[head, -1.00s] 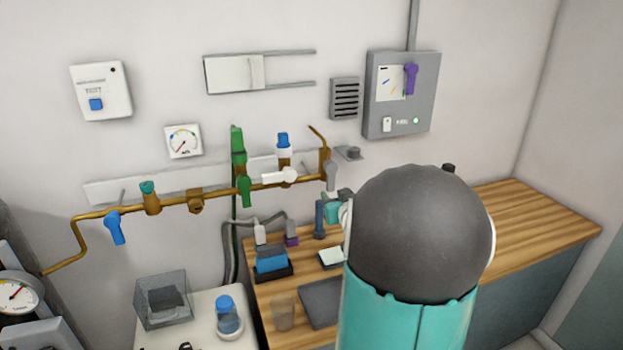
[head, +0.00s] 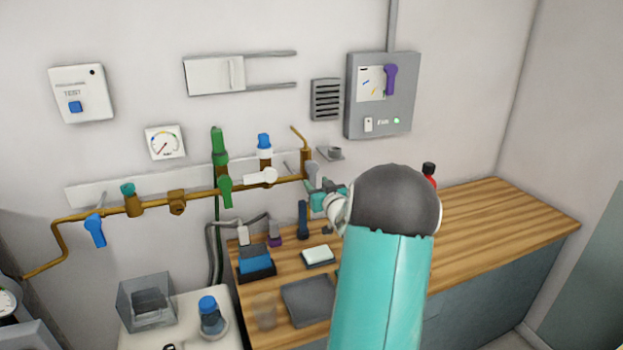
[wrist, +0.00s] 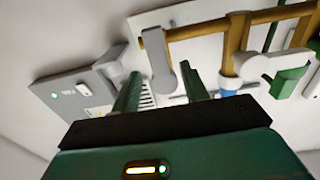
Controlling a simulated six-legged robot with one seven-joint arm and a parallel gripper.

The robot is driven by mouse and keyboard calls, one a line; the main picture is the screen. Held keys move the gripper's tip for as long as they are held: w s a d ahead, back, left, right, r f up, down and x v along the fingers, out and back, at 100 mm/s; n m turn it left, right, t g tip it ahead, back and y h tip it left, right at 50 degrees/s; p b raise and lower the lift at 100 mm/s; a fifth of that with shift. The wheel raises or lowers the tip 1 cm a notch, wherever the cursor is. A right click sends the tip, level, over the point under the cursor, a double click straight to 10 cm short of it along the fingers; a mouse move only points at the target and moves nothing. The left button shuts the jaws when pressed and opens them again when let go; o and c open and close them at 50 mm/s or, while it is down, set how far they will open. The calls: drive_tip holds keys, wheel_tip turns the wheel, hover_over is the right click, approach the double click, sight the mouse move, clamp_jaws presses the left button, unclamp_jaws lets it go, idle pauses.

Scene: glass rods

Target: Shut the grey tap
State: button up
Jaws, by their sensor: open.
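The grey tap (head: 312,172) is at the right end of the brass pipe (head: 150,207) on the wall. Its grey lever hangs downward in the head view and also shows in the wrist view (wrist: 161,68). My gripper (head: 322,194) is open, close to this lever and just below it in the head view. In the wrist view my gripper's two green fingers (wrist: 161,72) stand apart, with the lever showing between them. I cannot tell whether they touch it. My arm hides part of the worktop behind it.
On the same pipe are a white lever (head: 262,177), a green lever (head: 225,191) and a blue lever (head: 96,231). A grey box with a purple handle (head: 390,79) hangs to the right. The wooden worktop (head: 500,222) is clear on the right; several small items stand on its left.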

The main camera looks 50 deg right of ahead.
sight(313, 179)
drive_tip(key=x, duration=0.5)
drive_tip(key=shift+c, duration=0.5)
clamp_jaws()
